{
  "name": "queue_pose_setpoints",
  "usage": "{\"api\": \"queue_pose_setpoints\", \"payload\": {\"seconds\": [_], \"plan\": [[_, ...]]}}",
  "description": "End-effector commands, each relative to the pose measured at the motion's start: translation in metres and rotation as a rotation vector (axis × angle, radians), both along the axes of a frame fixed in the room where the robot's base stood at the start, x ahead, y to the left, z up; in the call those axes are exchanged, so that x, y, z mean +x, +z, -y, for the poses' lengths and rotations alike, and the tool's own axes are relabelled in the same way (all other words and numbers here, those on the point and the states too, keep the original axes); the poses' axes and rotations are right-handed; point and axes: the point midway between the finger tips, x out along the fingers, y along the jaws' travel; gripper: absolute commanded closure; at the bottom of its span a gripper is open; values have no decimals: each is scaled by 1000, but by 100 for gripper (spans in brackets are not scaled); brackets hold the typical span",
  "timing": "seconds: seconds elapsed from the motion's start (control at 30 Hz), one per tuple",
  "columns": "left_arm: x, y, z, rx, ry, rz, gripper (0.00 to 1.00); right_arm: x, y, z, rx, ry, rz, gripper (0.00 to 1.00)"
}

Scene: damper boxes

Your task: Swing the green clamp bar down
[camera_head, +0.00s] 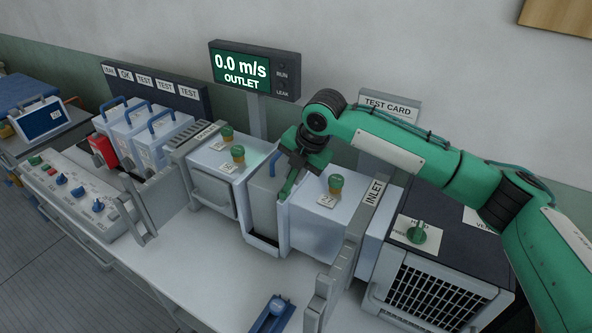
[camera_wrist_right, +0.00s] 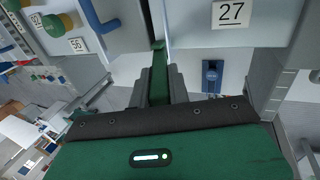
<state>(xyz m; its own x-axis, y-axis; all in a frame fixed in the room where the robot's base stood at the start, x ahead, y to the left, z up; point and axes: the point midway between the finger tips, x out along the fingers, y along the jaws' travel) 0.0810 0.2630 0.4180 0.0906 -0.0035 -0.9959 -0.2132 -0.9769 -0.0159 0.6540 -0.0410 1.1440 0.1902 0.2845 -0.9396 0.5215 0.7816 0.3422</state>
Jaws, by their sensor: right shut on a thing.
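The green clamp bar (camera_head: 289,184) slants down from my right gripper over the gap between the pale damper boxes. My right gripper (camera_head: 299,167) is shut on the bar near its upper end. In the right wrist view the green bar (camera_wrist_right: 158,70) runs between the two grey fingers (camera_wrist_right: 159,88). Its far end reaches the gap beside the box labelled 27 (camera_wrist_right: 252,20). Part of the bar is hidden by the fingers. My left gripper is not in view.
Box 27 (camera_head: 324,222) with a green-and-yellow knob stands right of the gap, and another box (camera_head: 222,163) stands left. The display (camera_head: 243,68) reads 0.0 m/s OUTLET. A blue piece (camera_head: 272,313) lies in front. A grilled unit (camera_head: 432,298) stands at right.

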Motion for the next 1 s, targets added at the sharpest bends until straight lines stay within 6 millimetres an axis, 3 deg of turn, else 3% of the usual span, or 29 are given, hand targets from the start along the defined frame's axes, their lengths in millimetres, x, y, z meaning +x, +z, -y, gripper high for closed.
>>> {"api": "queue_pose_setpoints", "payload": {"seconds": [0.3, 0.5, 1.0], "plan": [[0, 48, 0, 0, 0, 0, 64, 8, 12, -14, -145, 0, -100, 100], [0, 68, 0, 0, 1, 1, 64, 15, 11, -24, -265, -2, -180, 100], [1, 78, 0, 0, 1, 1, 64, 26, 4, -40, -456, -2, -305, 100]]}}
